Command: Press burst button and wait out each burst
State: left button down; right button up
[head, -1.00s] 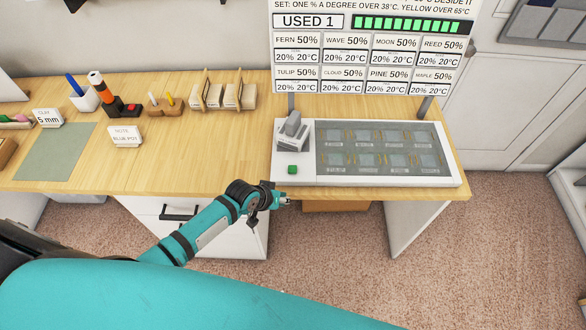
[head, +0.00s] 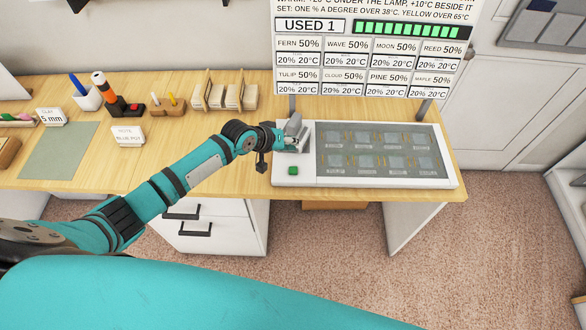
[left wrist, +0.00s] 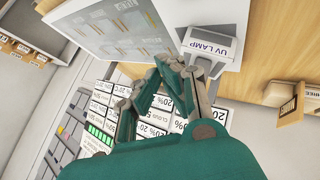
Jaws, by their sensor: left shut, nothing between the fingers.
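The white exposure unit (head: 300,181) stands at the right end of the wooden desk. A green button (head: 293,170) is on its front left, and several sheets lie on its dark panel (head: 385,150). The grey UV lamp (head: 295,126) stands at its back left; its label shows in the left wrist view (left wrist: 207,48). My left gripper (head: 288,143) is shut and empty, right at the lamp, behind and above the green button. Its fingers (left wrist: 178,66) also show close to the lamp; I cannot tell whether they touch it. My right gripper is out of view.
A board (head: 366,50) above the unit reads USED 1, with a green bar and several sheet readings, each at 50% and 20°C. Tools, holders and note cards (head: 128,136) stand along the left of the desk. A bare stretch of desk (head: 190,150) lies between.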

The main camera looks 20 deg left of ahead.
pick_arm(q)
jog(key=f, duration=0.1)
jog(key=b, duration=0.7)
send_over(292, 168)
notch_tip(292, 168, down, 6)
jog(key=shift+f, duration=0.25)
jog(key=shift+f+b, duration=0.4)
jog(key=shift+f, duration=0.25)
jog(key=shift+f, duration=0.1)
jog(key=shift+f, duration=0.3)
